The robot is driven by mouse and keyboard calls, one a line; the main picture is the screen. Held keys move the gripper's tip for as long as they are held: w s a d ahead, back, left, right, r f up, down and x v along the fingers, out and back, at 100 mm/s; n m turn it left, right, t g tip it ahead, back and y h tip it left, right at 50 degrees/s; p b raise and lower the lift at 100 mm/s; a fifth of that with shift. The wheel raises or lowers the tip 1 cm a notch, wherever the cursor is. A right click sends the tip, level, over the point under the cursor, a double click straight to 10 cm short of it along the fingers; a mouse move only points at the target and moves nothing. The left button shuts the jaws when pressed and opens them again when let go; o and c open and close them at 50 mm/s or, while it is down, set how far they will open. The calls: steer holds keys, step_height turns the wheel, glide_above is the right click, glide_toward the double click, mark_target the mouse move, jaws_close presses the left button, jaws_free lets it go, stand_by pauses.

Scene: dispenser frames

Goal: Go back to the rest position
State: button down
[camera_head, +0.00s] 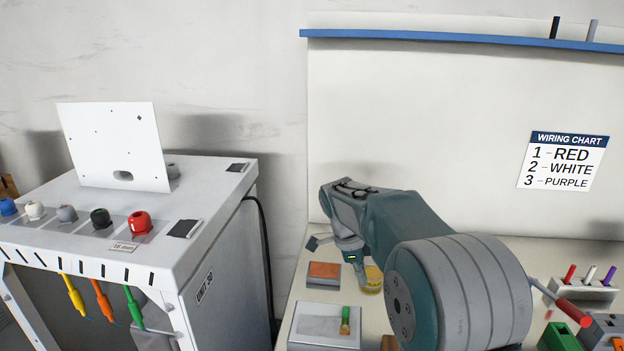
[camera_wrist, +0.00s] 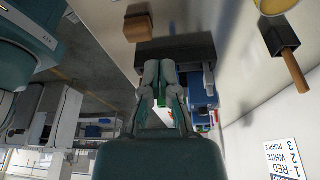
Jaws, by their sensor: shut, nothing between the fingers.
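My gripper (camera_wrist: 160,68) shows in the wrist view with its two fingers together and nothing between them. A dark block-like thing and the bench surface lie beyond the fingertips in that view; I cannot tell the distance. In the head view my arm reaches from the lower right over the bench and bends at its far end.
A white cabinet (camera_head: 222,205) with coloured knobs stands at left. The bench (camera_head: 285,300) holds an orange-topped box (camera_head: 323,272), a grey tray (camera_head: 312,325), a yellow round item (camera_head: 373,278) and a pen rack (camera_head: 590,291). A wiring chart (camera_head: 563,162) hangs behind.

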steer(key=s+d+r+n+t+y, duration=0.1)
steer(key=s+r+n+t, duration=0.1)
steer(key=s+r+n, duration=0.5)
steer(key=s+n+t+y, duration=0.2)
steer(key=s+n+t, duration=0.2)
steer(key=s+n, duration=1)
steer(key=s, duration=0.7)
steer(key=shift+d+f+n+t, duration=0.25)
steer(key=shift+f+n+t, duration=0.05)
steer(key=shift+t, duration=0.1)
steer(key=shift+s, duration=0.1)
